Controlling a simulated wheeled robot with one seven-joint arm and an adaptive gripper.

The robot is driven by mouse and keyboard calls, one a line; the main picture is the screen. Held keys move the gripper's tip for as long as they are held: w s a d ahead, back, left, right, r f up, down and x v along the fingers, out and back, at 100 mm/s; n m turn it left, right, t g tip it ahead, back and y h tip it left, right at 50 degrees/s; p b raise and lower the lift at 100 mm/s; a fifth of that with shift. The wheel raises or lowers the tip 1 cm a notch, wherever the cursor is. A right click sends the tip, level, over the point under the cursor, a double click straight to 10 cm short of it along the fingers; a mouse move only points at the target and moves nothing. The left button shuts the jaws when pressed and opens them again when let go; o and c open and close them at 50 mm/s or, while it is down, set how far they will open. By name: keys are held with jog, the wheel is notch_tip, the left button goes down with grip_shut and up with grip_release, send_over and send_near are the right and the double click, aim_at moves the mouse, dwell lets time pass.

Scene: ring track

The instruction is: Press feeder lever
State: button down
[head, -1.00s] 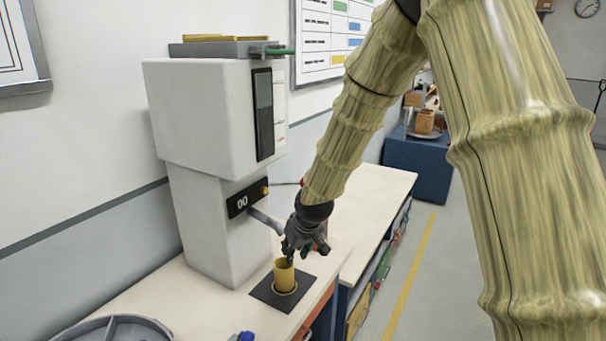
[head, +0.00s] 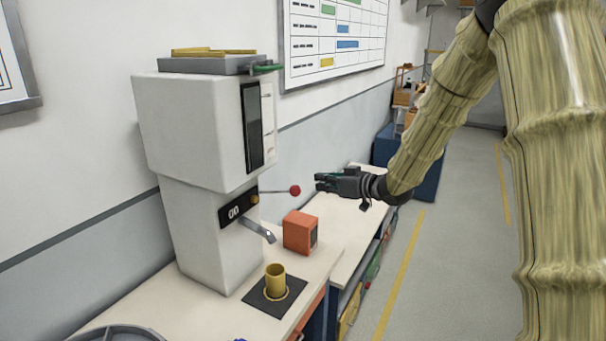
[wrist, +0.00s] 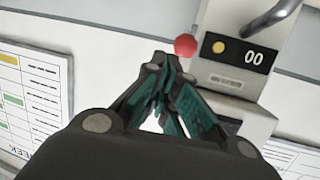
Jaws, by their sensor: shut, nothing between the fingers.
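The feeder (head: 205,130) is a tall white machine on the bench, with a dark display (head: 238,211) reading 00. Its lever is a thin rod ending in a red ball (head: 295,190), sticking out to the right. The red ball also shows in the wrist view (wrist: 186,45), just beyond the fingertips. My gripper (head: 320,183) is shut and empty, a little to the right of the ball in the head view, with a small gap showing. A yellow cup (head: 275,280) stands upright on a black pad (head: 258,300) below the grey spout (head: 258,230).
An orange box (head: 300,232) stands on the bench behind the spout. A grey round tray (head: 115,334) is at the near left. A flat tray (head: 210,64) sits on the machine's top. The floor (head: 450,260) right of the bench is clear.

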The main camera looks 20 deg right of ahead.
jog(key=s+d+r+n+y, duration=0.2)
jog(key=s+r+y, duration=0.2)
jog(key=r, duration=0.1)
jog(key=shift+d+r+p, duration=0.15)
jog(key=shift+d+p, duration=0.15)
jog(key=shift+p, duration=0.1)
jog(key=w+a+f+p, duration=0.4)
jog(key=w+a+p, duration=0.1)
jog(key=w+a, duration=0.2)
jog(key=shift+w+f+p, duration=0.4)
jog(key=shift+w, duration=0.05)
jog(key=shift+a+f, duration=0.1)
dwell(0.5)
